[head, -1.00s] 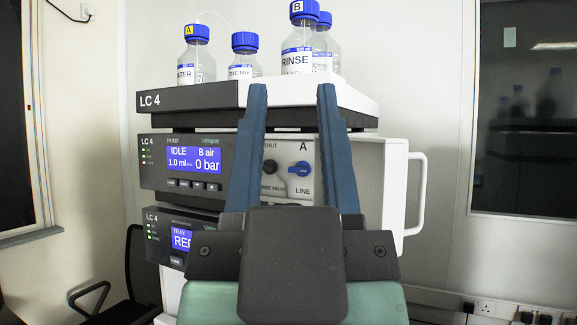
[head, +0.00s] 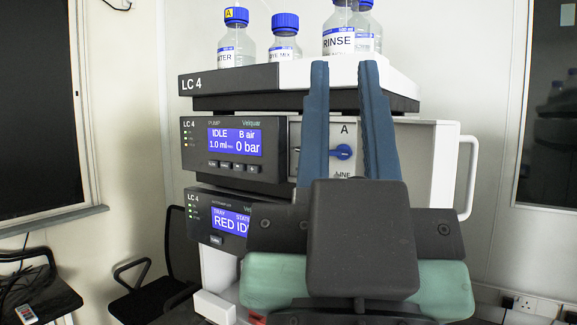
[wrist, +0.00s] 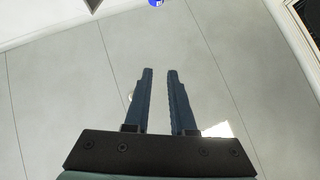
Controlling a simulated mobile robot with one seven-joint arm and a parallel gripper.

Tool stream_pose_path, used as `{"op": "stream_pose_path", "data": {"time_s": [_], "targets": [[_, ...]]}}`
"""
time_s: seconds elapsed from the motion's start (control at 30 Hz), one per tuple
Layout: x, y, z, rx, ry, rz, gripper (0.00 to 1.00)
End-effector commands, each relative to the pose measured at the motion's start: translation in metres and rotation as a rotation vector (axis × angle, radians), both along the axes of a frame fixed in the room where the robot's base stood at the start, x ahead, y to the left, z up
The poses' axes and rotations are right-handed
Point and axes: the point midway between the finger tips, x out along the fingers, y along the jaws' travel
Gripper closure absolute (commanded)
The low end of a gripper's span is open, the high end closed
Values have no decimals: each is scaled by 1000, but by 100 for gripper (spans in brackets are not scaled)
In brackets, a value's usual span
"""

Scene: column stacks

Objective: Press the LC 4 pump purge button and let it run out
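The LC 4 pump module (head: 235,150) stands in the middle of the head view. Its blue screen (head: 235,142) reads IDLE, B air, 1.0 ml/min and 0 bar. A row of small buttons (head: 232,166) sits under the screen; their labels are too small to read surely. A blue valve knob (head: 342,152) marked A, LINE shows between my fingers. My gripper (head: 342,65) is in front of the stack, right of the pump screen, with its two blue fingers apart and nothing between them. The wrist view shows the fingers (wrist: 159,70) apart and empty too.
Blue-capped bottles (head: 236,40) stand on the top tray (head: 240,80). A lower module (head: 222,222) reads RED.

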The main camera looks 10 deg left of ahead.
Motion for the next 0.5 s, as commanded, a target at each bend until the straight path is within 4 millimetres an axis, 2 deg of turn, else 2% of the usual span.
{"op": "stream_pose_path", "data": {"time_s": [0.03,0.1,0.5], "targets": [[0,0,0,0,0,0,88],[0,0,0,0,0,0,100],[0,0,0,0,0,0,100]]}}
